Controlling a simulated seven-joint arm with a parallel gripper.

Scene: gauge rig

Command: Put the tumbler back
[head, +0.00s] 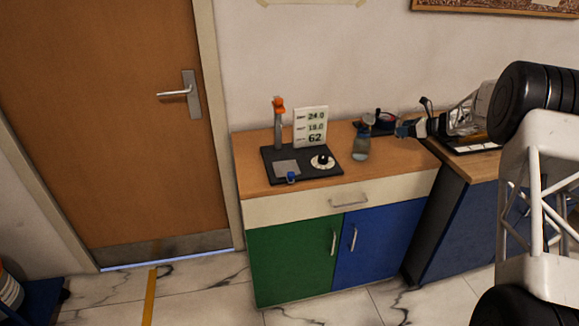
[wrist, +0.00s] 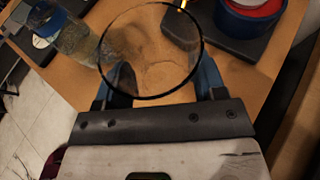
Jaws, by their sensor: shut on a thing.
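The tumbler (wrist: 150,55) is clear glass with a dark round rim. In the wrist view it sits between the two blue fingers of my gripper (wrist: 165,82), which is shut on it. The wood top shows through the glass. In the head view my gripper (head: 398,129) is above the right part of the cabinet top, and the tumbler is too small and clear there to make out well. Whether its base touches the top cannot be told.
A clear vessel (head: 361,148) stands just left of my gripper; it also shows in the wrist view (wrist: 72,35). A red and blue round thing (head: 385,119) is behind. A dark board (head: 270,163) with a dial and a number card (head: 310,127) lies left.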

